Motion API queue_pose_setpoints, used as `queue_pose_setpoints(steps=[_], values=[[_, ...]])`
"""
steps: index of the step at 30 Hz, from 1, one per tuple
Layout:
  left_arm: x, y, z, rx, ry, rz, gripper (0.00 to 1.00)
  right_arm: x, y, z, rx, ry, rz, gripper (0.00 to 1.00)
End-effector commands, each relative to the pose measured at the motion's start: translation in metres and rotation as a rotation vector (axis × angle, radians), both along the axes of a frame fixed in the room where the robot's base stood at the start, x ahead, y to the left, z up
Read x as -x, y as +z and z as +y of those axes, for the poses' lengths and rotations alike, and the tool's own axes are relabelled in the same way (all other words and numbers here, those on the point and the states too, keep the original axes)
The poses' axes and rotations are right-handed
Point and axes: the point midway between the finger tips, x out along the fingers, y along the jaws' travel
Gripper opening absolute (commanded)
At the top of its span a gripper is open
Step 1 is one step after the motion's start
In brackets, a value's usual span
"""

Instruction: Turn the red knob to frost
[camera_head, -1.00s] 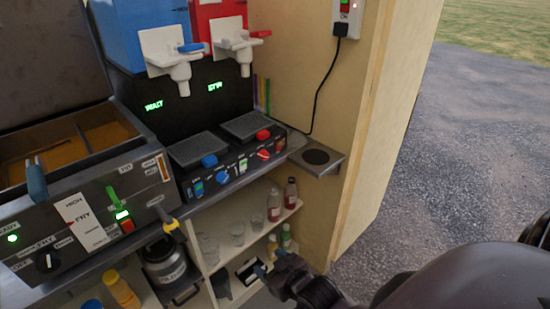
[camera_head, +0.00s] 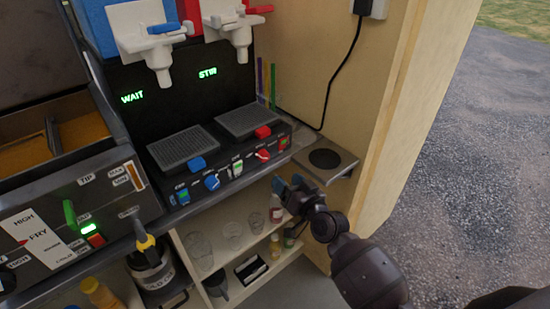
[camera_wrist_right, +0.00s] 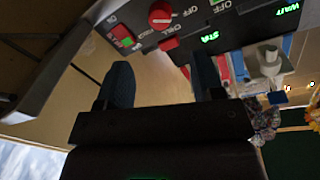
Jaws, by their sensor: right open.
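The red knob (camera_head: 264,154) is on the front panel of the two-tap slush machine (camera_head: 225,172), at the panel's right part. In the right wrist view the red knob (camera_wrist_right: 161,15) shows at the top, with a pale pointer line and labels reading OFF and CHILL close by. My left gripper is not in view.
A blue knob (camera_head: 212,182) sits further left on the panel. A red tab (camera_head: 263,131) is just above the red knob. A metal shelf with a dark disc (camera_head: 325,158) juts out at the right. Bottles and cups stand on shelves below.

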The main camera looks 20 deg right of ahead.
Motion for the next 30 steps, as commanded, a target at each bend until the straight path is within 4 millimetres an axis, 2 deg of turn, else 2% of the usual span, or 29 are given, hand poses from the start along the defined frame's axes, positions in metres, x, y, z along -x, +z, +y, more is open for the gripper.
queue_pose_setpoints(steps=[7,18,24,30], values=[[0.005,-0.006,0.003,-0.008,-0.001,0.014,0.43,-0.035,0.000,0.008,0.001,0.001,-0.001,0.61],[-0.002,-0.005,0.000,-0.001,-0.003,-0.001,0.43,-0.087,-0.001,0.020,0.001,0.000,0.001,0.61],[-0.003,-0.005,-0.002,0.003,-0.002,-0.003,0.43,-0.098,0.000,0.023,0.001,0.000,0.001,0.61],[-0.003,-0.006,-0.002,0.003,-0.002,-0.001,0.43,-0.100,0.000,0.023,0.001,0.000,0.001,0.61]])
